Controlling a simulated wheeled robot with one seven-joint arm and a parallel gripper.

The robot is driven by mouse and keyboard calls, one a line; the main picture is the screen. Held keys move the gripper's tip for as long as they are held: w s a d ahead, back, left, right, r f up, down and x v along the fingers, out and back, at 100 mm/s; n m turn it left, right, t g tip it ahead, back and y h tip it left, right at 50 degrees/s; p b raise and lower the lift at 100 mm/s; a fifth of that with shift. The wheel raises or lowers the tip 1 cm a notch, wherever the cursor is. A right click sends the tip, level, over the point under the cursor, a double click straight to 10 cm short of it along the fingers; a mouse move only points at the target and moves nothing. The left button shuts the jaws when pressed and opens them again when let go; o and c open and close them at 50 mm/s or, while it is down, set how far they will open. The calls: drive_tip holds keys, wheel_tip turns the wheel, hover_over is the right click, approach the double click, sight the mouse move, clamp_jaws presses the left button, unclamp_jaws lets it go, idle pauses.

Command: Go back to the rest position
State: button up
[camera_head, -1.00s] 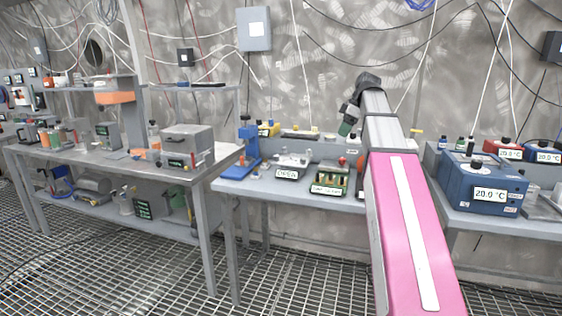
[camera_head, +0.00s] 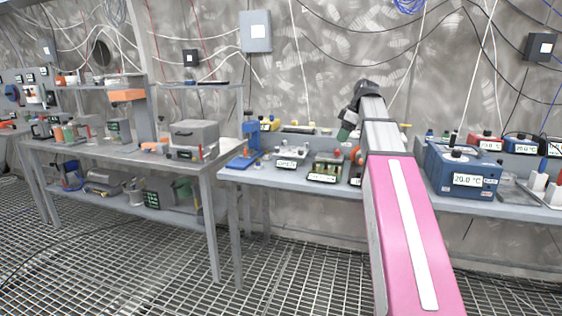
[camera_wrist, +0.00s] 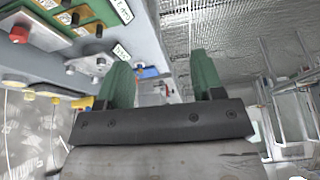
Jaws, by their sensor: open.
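My gripper shows in the wrist view (camera_wrist: 163,82), with two green fingers set apart and nothing between them. In the head view my gripper (camera_head: 346,128) is at the far end of my raised pink and grey arm, above the back of the bench with the instruments. Only part of its green fingers shows there, and my arm hides some of the bench behind it. In the wrist view the bench devices lie to the left of the fingers, and the grid floor is at the upper right.
A blue bath reading 20.0 °C (camera_head: 463,171) stands right of my arm. A green device (camera_head: 326,168) and a blue stand (camera_head: 247,146) are left of it. A grey box (camera_head: 194,139) sits on the left table. The grid floor (camera_head: 290,275) in front is clear.

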drive_tip(key=s+a+f+m+h, duration=0.1)
drive_tip(key=s+f+m, duration=0.3)
drive_tip(key=f, duration=1.1)
drive_tip(key=s+a+f+m+g+h, duration=0.1)
drive_tip(key=s+f+m, duration=0.4)
drive_tip(key=s+f, duration=0.4)
drive_tip(key=s+a+f+m+h, duration=0.2)
drive_tip(key=s+f+m, duration=0.2)
drive_tip(key=f, duration=1.9)
drive_tip(key=s, duration=0.2)
drive_tip(key=shift+s+f+m, duration=0.25)
drive_tip(key=shift+s+m, duration=0.05)
